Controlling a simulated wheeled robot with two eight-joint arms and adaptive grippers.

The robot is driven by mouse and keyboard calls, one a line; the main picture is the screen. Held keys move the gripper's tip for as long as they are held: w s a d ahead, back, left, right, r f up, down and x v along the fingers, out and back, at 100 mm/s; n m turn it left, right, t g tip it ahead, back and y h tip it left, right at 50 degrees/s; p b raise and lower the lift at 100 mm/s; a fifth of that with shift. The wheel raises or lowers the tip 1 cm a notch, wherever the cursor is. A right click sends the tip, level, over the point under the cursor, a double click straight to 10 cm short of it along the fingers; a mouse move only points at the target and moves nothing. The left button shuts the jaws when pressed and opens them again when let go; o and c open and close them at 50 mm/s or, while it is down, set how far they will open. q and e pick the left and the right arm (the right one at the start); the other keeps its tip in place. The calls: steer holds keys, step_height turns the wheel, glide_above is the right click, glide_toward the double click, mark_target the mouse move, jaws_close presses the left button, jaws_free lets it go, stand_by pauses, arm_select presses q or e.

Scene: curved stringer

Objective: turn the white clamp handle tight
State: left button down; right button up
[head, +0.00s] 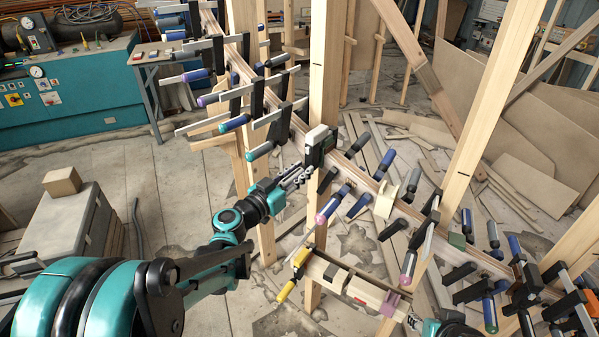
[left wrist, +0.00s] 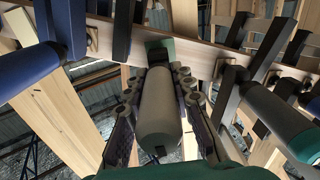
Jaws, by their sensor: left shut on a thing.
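My left gripper (head: 292,177) reaches in from the left to a clamp (head: 318,146) with a black body and a whitish top on the curved wooden stringer (head: 345,164). In the left wrist view the pale grey-white clamp handle (left wrist: 158,112) lies lengthwise between the two jointed fingers of the left gripper (left wrist: 158,100). The gripper is shut on the handle, with fingers along both sides. A dark green part (left wrist: 160,48) shows at the handle's far end, against the stringer. In the head view the fingers mostly hide the handle.
Several other clamps with blue, teal and purple handles (head: 235,123) crowd the stringer on both sides. Wooden posts (head: 325,60) stand close by. A yellow-handled clamp (head: 287,290) is below. A grey box (head: 65,225) stands at left, beside open floor.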

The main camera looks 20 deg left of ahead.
arm_select(q)
steer(key=shift+m, duration=0.5)
steer(key=c, duration=1.3)
jaws_free()
steer(key=shift+s, duration=0.1)
steer(key=v, duration=1.2)
steer(key=v, duration=0.6)
steer(key=shift+s+p, duration=0.1)
steer(key=shift+p, duration=0.3)
